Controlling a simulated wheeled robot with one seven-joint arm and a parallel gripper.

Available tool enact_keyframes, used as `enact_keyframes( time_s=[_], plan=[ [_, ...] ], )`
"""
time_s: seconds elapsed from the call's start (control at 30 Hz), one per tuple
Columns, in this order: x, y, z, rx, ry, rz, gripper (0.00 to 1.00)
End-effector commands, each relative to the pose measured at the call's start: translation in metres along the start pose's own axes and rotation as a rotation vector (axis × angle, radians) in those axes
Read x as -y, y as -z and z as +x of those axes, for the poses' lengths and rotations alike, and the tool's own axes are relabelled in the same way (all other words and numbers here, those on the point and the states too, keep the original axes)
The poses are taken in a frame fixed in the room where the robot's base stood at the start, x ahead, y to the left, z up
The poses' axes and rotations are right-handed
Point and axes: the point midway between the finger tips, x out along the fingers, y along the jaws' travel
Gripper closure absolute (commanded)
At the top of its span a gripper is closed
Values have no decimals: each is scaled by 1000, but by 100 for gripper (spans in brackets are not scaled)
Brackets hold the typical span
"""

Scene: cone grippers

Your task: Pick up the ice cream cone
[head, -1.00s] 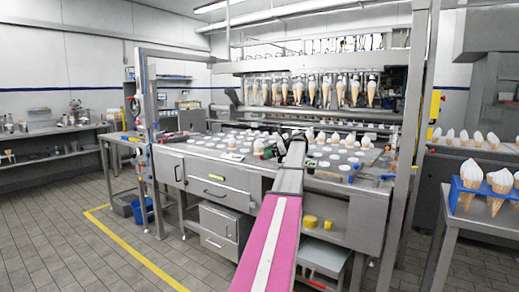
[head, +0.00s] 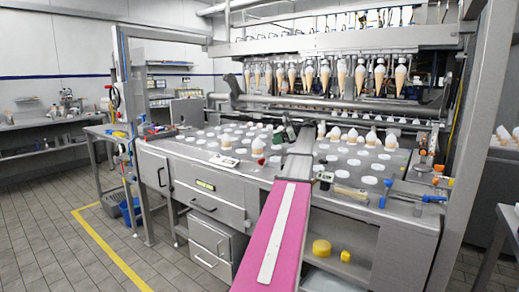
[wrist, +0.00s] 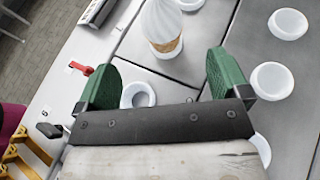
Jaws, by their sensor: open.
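An ice cream cone with a white swirled top and a tan wafer edge (wrist: 164,28) stands upright in the metal work surface, just beyond my fingertips in the wrist view. Its lower part is hidden in the surface. An empty white ring holder (wrist: 138,96) shows between the pads.
Several more cones (head: 352,136) stand right of my arm. A row of cones (head: 325,72) hangs from the machine above the back. Empty white holders (head: 232,140) dot the surface. A machine post (head: 470,130) stands right.

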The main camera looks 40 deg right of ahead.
Motion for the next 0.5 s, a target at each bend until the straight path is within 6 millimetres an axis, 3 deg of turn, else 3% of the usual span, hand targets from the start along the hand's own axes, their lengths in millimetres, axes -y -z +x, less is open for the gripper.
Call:
enact_keyframes(
  time_s=[0.5],
  plan=[
    [0,0,56,-1,-1,0,6]
  ],
)
